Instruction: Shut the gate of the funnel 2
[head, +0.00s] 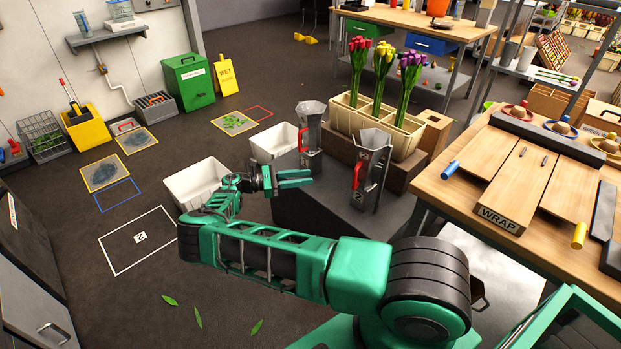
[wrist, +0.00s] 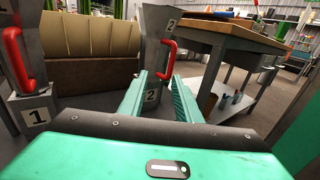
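Funnel 2 (head: 374,152) is a grey metal funnel on a dark grey stand (head: 335,215), with a red handle (head: 357,168) on its left side. In the wrist view funnel 2 (wrist: 153,40) stands straight ahead, with number 2 plates at its top and base; its red handle (wrist: 170,52) is on the right. My gripper (head: 311,178) is left of funnel 2 in the head view, apart from it and empty. The wrist view shows its two fingers (wrist: 159,78) spread, pointing toward the funnel's base below the handle. Whether the gate is open cannot be told.
Funnel 1 (head: 309,135) with its own red handle (wrist: 17,60) stands to the left. White bins (head: 195,185) (head: 270,145) sit beside the stand. Tulip bunches stand in a cream rack (head: 400,135) behind. A wooden wrap table (head: 480,185) stands at right.

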